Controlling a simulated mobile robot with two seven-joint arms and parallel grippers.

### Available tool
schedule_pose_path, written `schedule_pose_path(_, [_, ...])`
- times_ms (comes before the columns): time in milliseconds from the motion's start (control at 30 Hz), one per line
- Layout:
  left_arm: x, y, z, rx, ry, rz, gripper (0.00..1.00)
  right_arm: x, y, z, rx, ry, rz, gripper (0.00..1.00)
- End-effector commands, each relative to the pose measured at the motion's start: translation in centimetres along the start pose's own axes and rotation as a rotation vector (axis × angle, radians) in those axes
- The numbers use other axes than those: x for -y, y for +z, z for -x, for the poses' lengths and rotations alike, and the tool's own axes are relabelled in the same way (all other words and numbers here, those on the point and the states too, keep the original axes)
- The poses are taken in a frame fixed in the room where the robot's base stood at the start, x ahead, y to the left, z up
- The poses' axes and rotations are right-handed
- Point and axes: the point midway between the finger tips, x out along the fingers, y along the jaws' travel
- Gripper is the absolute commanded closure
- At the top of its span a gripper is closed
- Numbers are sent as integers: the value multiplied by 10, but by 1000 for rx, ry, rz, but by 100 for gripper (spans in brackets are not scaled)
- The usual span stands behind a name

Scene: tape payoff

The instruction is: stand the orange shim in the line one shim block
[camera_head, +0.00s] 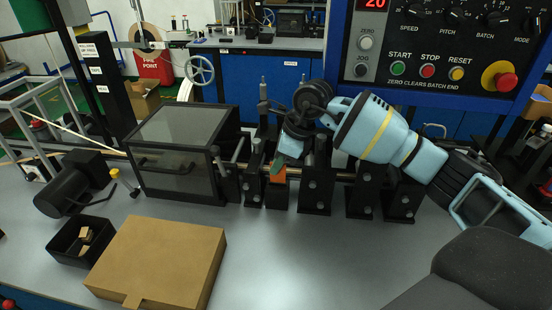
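The orange shim (278,174) shows as a small orange piece at a low black block (277,195) in the middle of the machine line. It looks roughly upright; how deep it sits in the block cannot be made out. My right gripper (281,160) reaches in from the right and points down, its tips right at the top of the shim. A small green patch shows at the tips. Whether the fingers are closed on the shim is too small to tell. My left gripper is not in view.
Black upright blocks (317,185) stand along the line to the right. A dark clear-sided guard box (180,150) is at left. A closed cardboard box (160,262) and a black bin (70,250) with small pieces lie in front. The front middle bench (300,255) is clear.

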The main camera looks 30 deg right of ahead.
Motion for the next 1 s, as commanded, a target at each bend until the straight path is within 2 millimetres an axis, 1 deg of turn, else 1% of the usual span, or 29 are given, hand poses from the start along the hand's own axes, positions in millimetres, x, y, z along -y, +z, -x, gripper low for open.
schedule_pose_path(33, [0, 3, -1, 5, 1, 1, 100, 0, -2, -5, -2, 2, -1, 100])
schedule_pose_path(367, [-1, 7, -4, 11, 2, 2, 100, 0, -9, -21, 0, 2, 0, 100])
schedule_pose_path(767, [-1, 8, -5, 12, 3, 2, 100, 0, -10, -24, 0, 0, 0, 100])
schedule_pose_path(900, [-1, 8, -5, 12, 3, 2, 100, 0, -10, -23, 0, 0, 0, 81])
schedule_pose_path(967, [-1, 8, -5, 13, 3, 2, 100, 0, -10, -23, 0, 0, 0, 73])
schedule_pose_path(1000, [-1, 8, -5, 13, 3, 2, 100, 0, -10, -23, 0, 0, 0, 72])
